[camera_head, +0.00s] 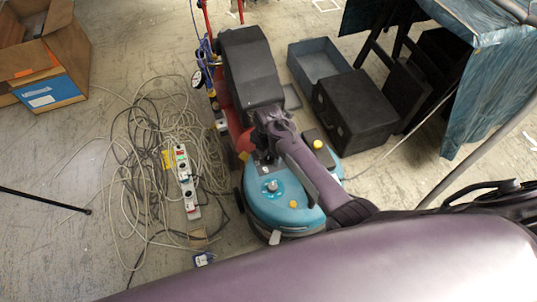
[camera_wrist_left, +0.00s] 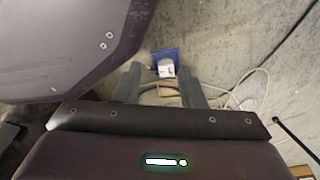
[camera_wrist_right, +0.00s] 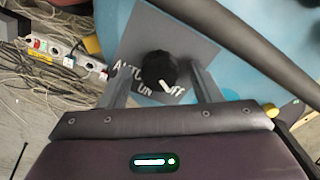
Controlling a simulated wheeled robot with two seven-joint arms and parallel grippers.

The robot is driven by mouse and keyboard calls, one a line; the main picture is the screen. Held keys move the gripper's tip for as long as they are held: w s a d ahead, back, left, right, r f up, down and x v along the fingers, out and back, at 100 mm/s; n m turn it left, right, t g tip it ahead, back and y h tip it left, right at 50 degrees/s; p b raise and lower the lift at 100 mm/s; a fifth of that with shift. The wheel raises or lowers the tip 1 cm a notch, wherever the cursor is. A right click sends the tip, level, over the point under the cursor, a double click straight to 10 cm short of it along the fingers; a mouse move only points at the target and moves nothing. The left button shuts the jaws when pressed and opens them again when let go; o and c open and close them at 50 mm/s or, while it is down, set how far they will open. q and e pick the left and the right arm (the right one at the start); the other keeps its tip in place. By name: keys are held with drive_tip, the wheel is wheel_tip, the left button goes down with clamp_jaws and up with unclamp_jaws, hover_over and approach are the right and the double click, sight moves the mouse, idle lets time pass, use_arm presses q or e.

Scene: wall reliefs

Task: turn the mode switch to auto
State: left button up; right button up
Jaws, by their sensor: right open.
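The mode switch is a black round knob (camera_wrist_right: 158,70) with a white pointer mark, on a grey plate (camera_wrist_right: 188,45) lettered AUTO, ON and OFF. In the right wrist view the mark points down and slightly right, toward OFF; AUTO is at the knob's left. My right gripper (camera_wrist_right: 158,76) is open, one finger on each side of the knob; I cannot tell whether they touch it. In the head view my right gripper (camera_head: 264,157) is over the blue machine (camera_head: 300,220). My left gripper (camera_wrist_left: 160,82) is open and empty above the floor.
Tangled cables (camera_head: 135,150) and a power strip (camera_head: 185,178) lie left of the machine. A cardboard box (camera_head: 45,55) stands far left. A black case (camera_head: 354,112) and a grey bin (camera_head: 318,62) stand behind right. A blue-and-white object (camera_wrist_left: 166,65) lies below my left gripper.

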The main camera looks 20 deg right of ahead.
drive_tip(key=shift+c, duration=0.4)
drive_tip(key=c, duration=0.9)
